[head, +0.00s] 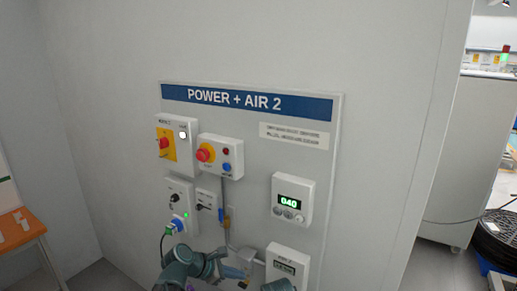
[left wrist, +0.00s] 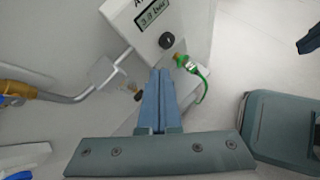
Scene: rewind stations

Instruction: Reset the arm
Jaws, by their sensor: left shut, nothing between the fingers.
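A wall panel (head: 255,160) headed POWER + AIR 2 carries several switches and boxes. My left gripper (head: 234,271) is low in front of it, left of the lower display box (head: 288,262). In the left wrist view the shut, empty blue fingers (left wrist: 160,90) point at that box, which reads about 3.3 bar (left wrist: 154,14) and has a black knob (left wrist: 166,40). A brass fitting with a green loop (left wrist: 203,78) is right of the fingertips. A dark blue part (left wrist: 308,40) at the right edge may belong to my right gripper; its jaws are not readable.
The panel also holds a red knob on yellow (head: 165,145), a red stop button (head: 206,153), a 040 display (head: 290,202) and a blue-green plug (head: 176,225). A pipe with a yellow-blue valve (left wrist: 18,90) runs left of the fingers. A wooden table (head: 25,230) stands at left.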

